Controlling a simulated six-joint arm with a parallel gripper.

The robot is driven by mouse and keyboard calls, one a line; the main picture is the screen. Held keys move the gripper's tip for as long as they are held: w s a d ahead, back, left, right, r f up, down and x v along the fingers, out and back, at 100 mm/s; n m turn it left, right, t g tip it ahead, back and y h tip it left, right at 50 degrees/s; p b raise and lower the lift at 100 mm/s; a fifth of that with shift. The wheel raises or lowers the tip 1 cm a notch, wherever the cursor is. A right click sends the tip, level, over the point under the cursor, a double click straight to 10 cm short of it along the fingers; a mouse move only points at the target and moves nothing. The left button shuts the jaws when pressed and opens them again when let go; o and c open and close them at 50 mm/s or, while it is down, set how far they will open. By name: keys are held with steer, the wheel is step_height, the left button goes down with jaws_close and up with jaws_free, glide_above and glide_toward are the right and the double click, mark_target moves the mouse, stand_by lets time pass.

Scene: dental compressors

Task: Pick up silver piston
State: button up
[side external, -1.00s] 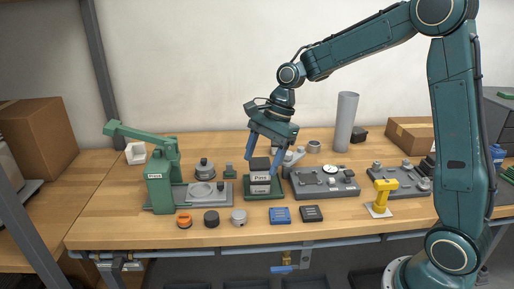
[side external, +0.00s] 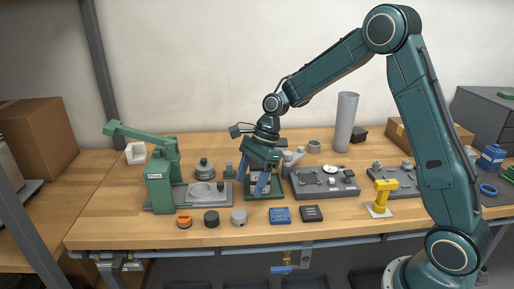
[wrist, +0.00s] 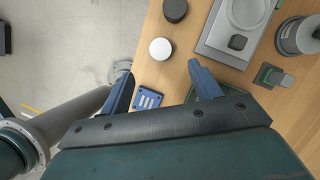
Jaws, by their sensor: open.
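The silver piston (side external: 239,217) appears as a short light-grey cylinder standing near the front edge of the wooden table. In the wrist view it is a pale round disc (wrist: 160,49), just beyond and between my fingertips in the picture. My gripper (side external: 252,192) is open and empty, with blue fingers pointing down. It is above and behind the piston, in front of the green-based stand (side external: 277,190), which it partly hides. In the wrist view the fingertips (wrist: 161,72) are spread wide and do not touch the piston.
A black cylinder (side external: 211,218) and an orange-and-dark part (side external: 184,220) stand left of the piston. A blue box (side external: 280,215) and a dark box (side external: 312,213) lie to its right. The green press (side external: 162,185) with its grey plate is behind left. A yellow tool stand (side external: 382,196) is farther right.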

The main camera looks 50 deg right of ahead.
glide_above(239, 213)
steer(key=d, duration=0.2)
steer(key=shift+s+f, duration=0.2)
steer(key=shift+f, duration=0.85)
steer(key=shift+s+f, duration=0.2)
steer(key=shift+f, duration=0.8)
steer(key=shift+f, duration=0.1)
steer(key=shift+x, duration=2.5)
steer(key=shift+d, duration=0.15)
steer(key=shift+c, duration=0.4)
steer(key=c, duration=1)
